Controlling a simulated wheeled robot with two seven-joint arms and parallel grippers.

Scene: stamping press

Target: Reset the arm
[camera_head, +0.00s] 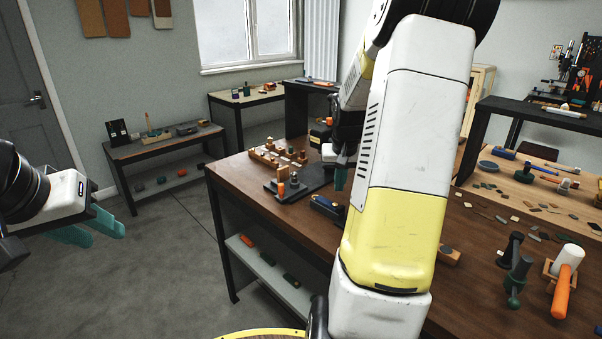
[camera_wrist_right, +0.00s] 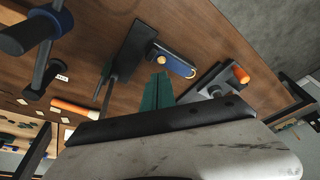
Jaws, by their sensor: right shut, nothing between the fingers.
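My right arm comes in from the top and crosses the middle of the head view. Its teal fingers (camera_head: 341,179) hang over the wooden workbench (camera_head: 240,176), near the black press base with an orange-handled part (camera_head: 281,188). In the right wrist view the right gripper's teal fingers (camera_wrist_right: 158,91) are together with nothing between them. A blue tool with a yellow ring end (camera_wrist_right: 174,64) lies beyond the fingertips. My left gripper (camera_head: 100,233) is at the left edge of the head view, over the floor away from the bench. Its teal fingers are apart and empty.
A wooden rack of small parts (camera_head: 278,156) stands at the bench's back left. An orange-handled tool (camera_head: 564,285) and dark clamps (camera_head: 519,275) stand at the right front. Loose flat pieces lie at the right. The floor (camera_head: 150,270) at left is clear.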

